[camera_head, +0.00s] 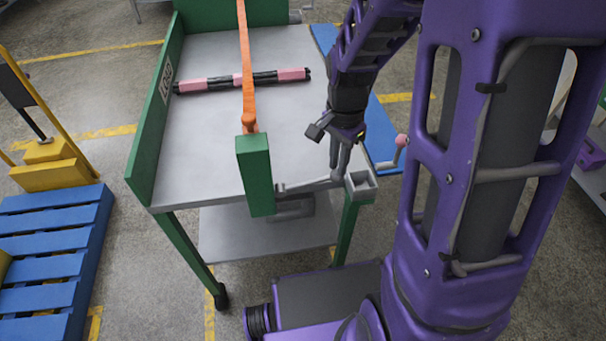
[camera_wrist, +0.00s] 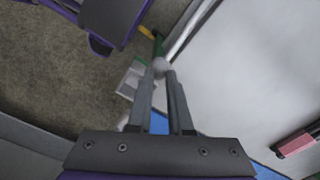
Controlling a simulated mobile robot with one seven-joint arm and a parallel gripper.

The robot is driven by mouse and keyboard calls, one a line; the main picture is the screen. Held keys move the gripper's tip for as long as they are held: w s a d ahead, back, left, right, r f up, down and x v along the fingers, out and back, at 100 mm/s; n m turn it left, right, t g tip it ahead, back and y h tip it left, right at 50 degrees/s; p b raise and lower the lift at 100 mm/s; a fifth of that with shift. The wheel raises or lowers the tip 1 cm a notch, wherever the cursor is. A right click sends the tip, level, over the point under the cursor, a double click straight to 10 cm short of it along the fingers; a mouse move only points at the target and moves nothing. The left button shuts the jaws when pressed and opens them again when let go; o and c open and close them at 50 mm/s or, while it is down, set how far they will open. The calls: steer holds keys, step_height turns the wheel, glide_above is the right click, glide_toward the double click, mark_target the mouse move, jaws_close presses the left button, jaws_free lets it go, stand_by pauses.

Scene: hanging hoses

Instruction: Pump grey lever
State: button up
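The grey lever (camera_head: 306,184) runs from below the green post (camera_head: 255,175) at the cart's front edge to the right. Its rounded light grey end (camera_wrist: 160,65) shows at my fingertips in the wrist view. My gripper (camera_head: 338,174) points down over the lever's end, at the front right of the cart. In the wrist view my gripper (camera_wrist: 160,80) has its two fingers a small gap apart, with the knob filling that gap at the tips. It appears shut on the lever's end. The fingers hide part of the knob.
A pink-knobbed crank (camera_head: 401,141) stands right of my gripper, near a blue panel (camera_head: 380,130). A blue pallet (camera_head: 50,245) lies at left.

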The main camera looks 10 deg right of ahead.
steer(key=shift+a+r+p, duration=0.1)
steer(key=shift+r+p, duration=0.7)
steer(key=shift+r, duration=0.5)
steer(key=r+p, duration=0.1)
steer(key=a+r+p, duration=0.2)
steer(key=r, duration=0.1)
steer(key=shift+d+f, duration=0.1)
steer(key=shift+d+f+b, duration=0.25)
steer(key=shift+f+b, duration=0.25)
steer(key=shift+f, duration=0.2)
steer(key=shift+d+f+b, duration=0.2)
steer(key=shift+f+b, duration=0.35)
steer(key=shift+f, duration=0.2)
steer(key=shift+d+f+b, duration=0.25)
steer(key=shift+f+b, duration=0.25)
steer(key=shift+f, duration=0.2)
steer(key=shift+d+f+b, duration=0.2)
steer(key=shift+f+b, duration=0.35)
steer(key=shift+f, duration=0.2)
steer(key=shift+d+f+b, duration=0.2)
steer(key=shift+f+b, duration=0.3)
steer(key=shift+f, duration=0.35)
